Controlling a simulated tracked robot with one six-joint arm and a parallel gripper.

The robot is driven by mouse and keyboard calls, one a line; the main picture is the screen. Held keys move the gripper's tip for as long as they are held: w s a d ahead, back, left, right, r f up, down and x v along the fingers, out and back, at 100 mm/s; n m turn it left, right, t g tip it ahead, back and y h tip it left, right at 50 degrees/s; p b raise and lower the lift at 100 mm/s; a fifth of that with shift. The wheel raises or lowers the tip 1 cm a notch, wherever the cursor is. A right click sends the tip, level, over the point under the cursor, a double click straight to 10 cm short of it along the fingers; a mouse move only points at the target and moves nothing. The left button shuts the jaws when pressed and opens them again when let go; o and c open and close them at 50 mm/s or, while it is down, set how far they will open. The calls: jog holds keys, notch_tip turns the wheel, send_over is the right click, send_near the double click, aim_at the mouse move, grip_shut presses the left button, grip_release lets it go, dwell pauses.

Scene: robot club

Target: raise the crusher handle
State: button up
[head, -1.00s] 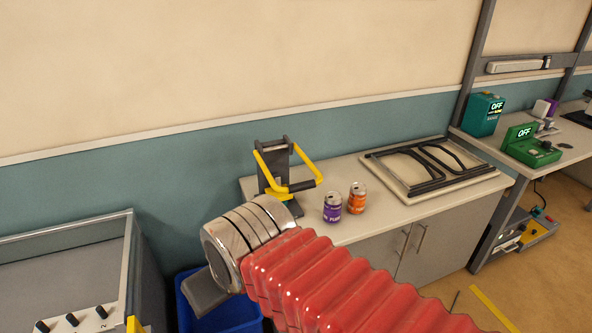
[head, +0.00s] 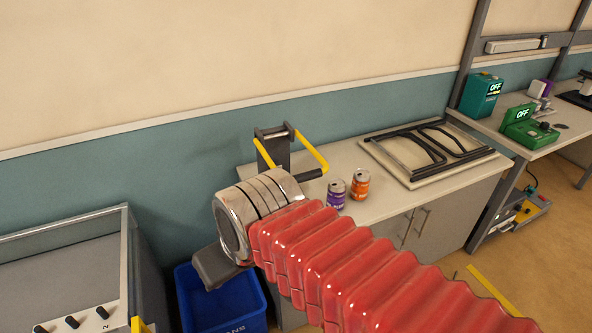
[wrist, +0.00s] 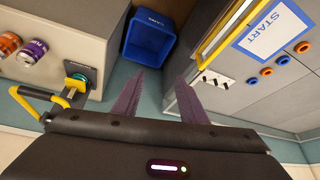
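The can crusher (head: 271,152) stands at the left end of the grey cabinet top, with a dark upright plate. Its handle has yellow side arms (head: 313,152) slanting down from the top pivot to a black grip (head: 310,175). My wrist hides its lower left part in the head view. In the wrist view the crusher (wrist: 77,73) and its black grip (wrist: 33,91) are at the left. My gripper (wrist: 156,82) is open and empty, its two dark fingers well apart. The grip is left of the fingers and not between them. The fingertips are hidden in the head view.
A purple can (head: 336,194) and an orange can (head: 360,185) stand right of the crusher. A black-barred frame (head: 430,155) lies farther right. A blue bin (head: 228,301) is on the floor below. A grey unit with knobs (head: 75,265) is at the left.

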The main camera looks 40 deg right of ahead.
notch_tip(320, 180, down, 7)
jog(key=m+g+y, duration=0.3)
jog(key=y, duration=0.4)
jog(key=w+d+r+m+t+y, duration=0.2)
jog(key=w+d+m+t+y, duration=0.3)
jog(key=w+d+t, duration=0.55)
jog(key=s+d+f+m+t+h, duration=0.1)
jog(key=s+d+m+t+h, duration=0.1)
jog(key=d, duration=0.9)
jog(key=s+d+f+m+t+h, duration=0.1)
jog(key=s+d+m+t+h, duration=0.1)
jog(key=d+m+t+h, duration=0.3)
jog(key=d+h, duration=0.3)
jog(key=d, duration=0.3)
jog(key=shift+s+d+f+m, duration=0.15)
jog(key=shift+s+d+m, duration=0.15)
jog(key=shift+m, duration=0.1)
jog(key=shift+w+a, duration=0.1)
jog(key=shift+w, duration=0.1)
jog(key=w+a+r, duration=0.1)
jog(key=w+r, duration=0.1)
jog(key=w, duration=1.1)
jog(key=shift+a, duration=0.3)
